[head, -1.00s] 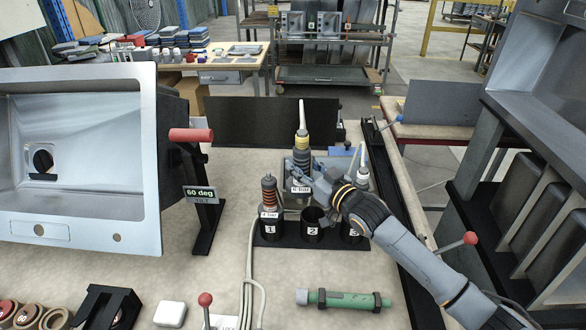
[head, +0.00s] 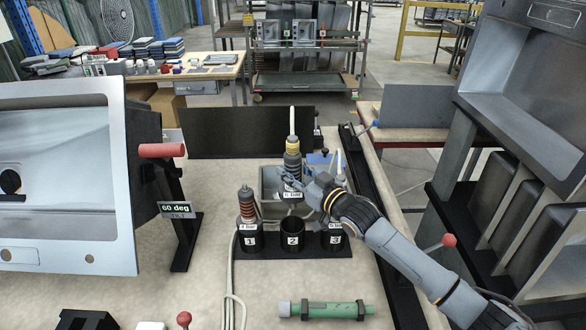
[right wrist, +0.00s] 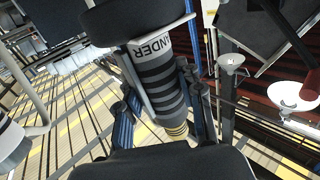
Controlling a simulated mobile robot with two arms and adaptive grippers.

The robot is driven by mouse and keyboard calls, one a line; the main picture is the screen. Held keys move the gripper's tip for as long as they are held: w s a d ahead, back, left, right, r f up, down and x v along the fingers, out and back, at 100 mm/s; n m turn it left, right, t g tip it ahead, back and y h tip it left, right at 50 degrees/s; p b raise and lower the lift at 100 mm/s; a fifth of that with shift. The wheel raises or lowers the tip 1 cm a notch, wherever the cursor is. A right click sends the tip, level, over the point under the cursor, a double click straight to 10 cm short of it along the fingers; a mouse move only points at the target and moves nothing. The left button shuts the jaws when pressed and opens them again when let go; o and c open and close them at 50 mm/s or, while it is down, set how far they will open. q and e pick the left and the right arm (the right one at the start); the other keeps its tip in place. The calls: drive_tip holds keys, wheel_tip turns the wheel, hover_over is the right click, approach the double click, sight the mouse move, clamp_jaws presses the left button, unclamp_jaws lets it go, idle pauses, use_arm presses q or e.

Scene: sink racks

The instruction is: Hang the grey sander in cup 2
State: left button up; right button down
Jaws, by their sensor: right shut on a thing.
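The grey sander (head: 292,162), with a yellow band and a pale cable rising from its top, is held upright in my right gripper (head: 304,187). The gripper is shut around its body; the right wrist view shows the ribbed dark body (right wrist: 160,80) with a "SANDER" label between the fingers (right wrist: 160,100). The sander hangs above cup 2 (head: 292,242), its lower end apart from the rim. Cup 2 is black, numbered and looks empty. My left gripper is not in view.
Cup 1 (head: 250,240) holds an orange-ringed tool (head: 246,205). Cup 3 (head: 335,240) stands to the right, partly behind my arm, with another cabled tool. A green cylinder (head: 328,310) lies in front. A tilted sink (head: 70,255) stands left.

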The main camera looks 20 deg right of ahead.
sight(295, 205)
wheel_tip(295, 205, down, 10)
drive_tip(key=b, duration=0.6)
drive_tip(key=shift+r, duration=0.1)
drive_tip(key=shift+p, duration=0.3)
idle(1.0)
drive_tip(key=shift+f, duration=0.2)
idle(0.4)
drive_tip(key=shift+f+b, duration=0.45)
drive_tip(key=shift+f, duration=0.1)
